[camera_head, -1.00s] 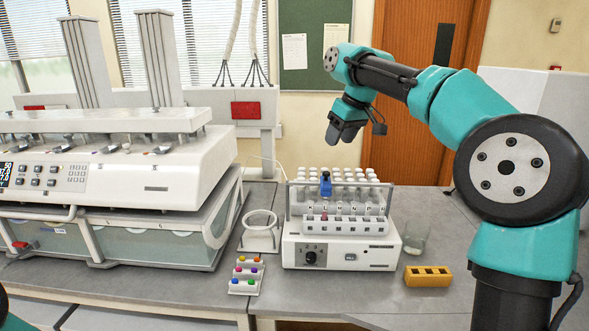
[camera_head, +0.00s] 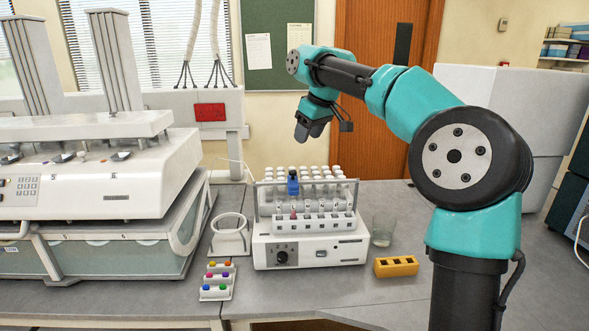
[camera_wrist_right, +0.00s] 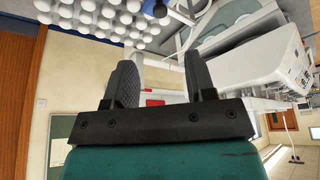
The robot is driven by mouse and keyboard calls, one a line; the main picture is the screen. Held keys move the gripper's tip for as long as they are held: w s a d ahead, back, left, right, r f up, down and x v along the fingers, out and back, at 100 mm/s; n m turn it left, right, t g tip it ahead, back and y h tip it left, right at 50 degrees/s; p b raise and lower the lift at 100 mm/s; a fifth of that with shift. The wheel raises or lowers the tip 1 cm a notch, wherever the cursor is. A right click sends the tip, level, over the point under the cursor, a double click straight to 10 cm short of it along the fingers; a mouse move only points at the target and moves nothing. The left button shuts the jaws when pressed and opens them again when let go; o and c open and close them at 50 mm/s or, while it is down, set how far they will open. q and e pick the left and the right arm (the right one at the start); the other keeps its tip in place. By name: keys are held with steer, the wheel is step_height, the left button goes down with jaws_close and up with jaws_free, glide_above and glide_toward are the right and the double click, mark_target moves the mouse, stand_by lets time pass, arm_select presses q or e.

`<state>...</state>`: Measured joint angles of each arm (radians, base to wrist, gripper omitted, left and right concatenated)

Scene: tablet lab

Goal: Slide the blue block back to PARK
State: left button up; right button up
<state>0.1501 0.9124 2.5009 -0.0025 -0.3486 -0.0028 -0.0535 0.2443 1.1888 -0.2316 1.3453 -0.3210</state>
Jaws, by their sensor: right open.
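The blue block (camera_head: 293,184) sits at the upper rail of the white rack device (camera_head: 310,250), left of its middle. In the right wrist view a small blue thing, likely the same block (camera_wrist_right: 159,10), shows at the top edge. My right gripper (camera_head: 301,138) hangs in the air above and behind the device, clear of the block. Its two fingers stand apart and empty in the right wrist view (camera_wrist_right: 160,82). I cannot read a PARK label at this size. My left gripper is out of view.
A large white machine (camera_head: 90,180) fills the left.

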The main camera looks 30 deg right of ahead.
mark_target(295, 172)
steer(key=x, duration=1.2)
steer(key=shift+w+f, duration=0.15)
steer(key=shift+f, duration=0.15)
steer(key=shift+c, duration=0.2)
jaws_close()
